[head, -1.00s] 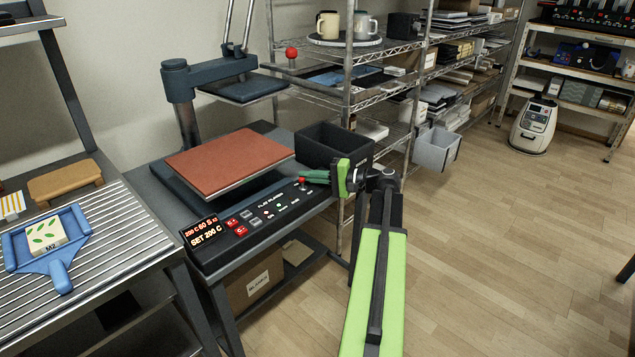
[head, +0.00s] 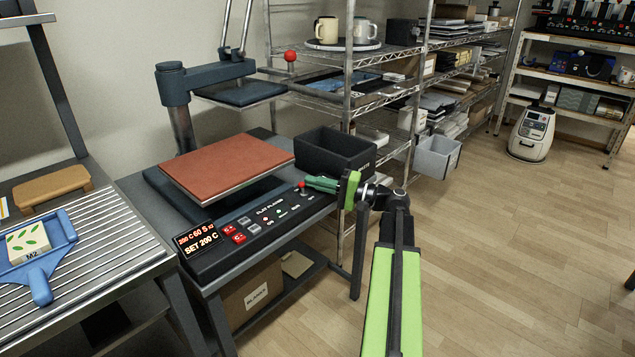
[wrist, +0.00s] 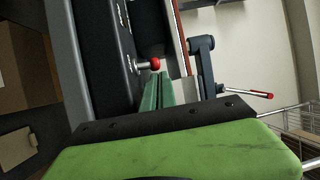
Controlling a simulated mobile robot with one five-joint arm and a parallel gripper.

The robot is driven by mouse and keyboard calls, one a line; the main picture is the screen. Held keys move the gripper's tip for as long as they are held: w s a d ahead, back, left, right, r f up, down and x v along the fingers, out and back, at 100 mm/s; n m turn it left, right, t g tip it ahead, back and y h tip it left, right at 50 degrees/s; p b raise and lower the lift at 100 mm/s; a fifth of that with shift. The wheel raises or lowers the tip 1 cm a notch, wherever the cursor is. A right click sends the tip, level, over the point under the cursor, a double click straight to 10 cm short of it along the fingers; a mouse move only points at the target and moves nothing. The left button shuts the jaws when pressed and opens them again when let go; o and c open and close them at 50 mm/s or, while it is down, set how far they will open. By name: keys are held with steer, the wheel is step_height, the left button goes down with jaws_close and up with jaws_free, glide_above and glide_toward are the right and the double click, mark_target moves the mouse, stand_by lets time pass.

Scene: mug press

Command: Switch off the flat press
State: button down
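The flat press has a red-brown lower pad (head: 228,165) and a raised dark upper plate (head: 240,93), swung up and apart from it. Its black control panel (head: 215,258) shows a lit red display (head: 198,239) with "SET 200 C". A small red-tipped switch (head: 302,186) stands at the panel's right end. It also shows in the wrist view as a red knob (wrist: 155,64) on a metal stem. My gripper (head: 312,183) has its green fingers together, empty, with the tips right beside the switch. In the wrist view the fingertips (wrist: 158,76) are just below the knob; contact is unclear.
A black open bin (head: 335,155) stands behind my gripper. A wire shelf (head: 385,95) with mugs rises behind it. A ribbed table (head: 85,265) with a blue tray (head: 62,232) is at the left.

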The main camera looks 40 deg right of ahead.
steer(key=shift+w+a, duration=0.1)
steer(key=shift+a, duration=0.4)
